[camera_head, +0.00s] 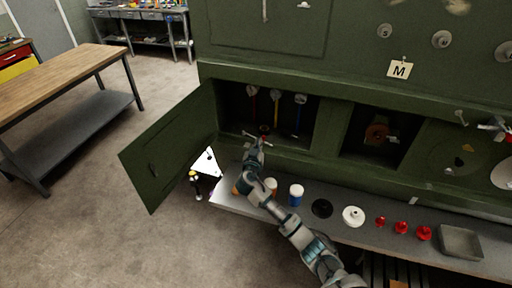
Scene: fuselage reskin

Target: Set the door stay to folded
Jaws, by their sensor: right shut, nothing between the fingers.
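A green cabinet door (172,146) stands swung open to the left of a recessed compartment. A thin pale bar (246,134) shows at the compartment's lower front edge, close to my gripper; it may be the door stay, but it is too small to tell its position or whether I touch it. My right gripper (263,134) is at the compartment's mouth, shut with nothing held. My right arm reaches up to it from the lower right, over the shelf. My left gripper is out of view.
Red, yellow and blue-handled parts (276,110) hang in the compartment. The grey shelf (460,268) below holds orange and blue-white containers (296,194), a black disc (322,208), a white disc (353,216), several red knobs (401,228) and a grey tray (460,242). Open floor lies left.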

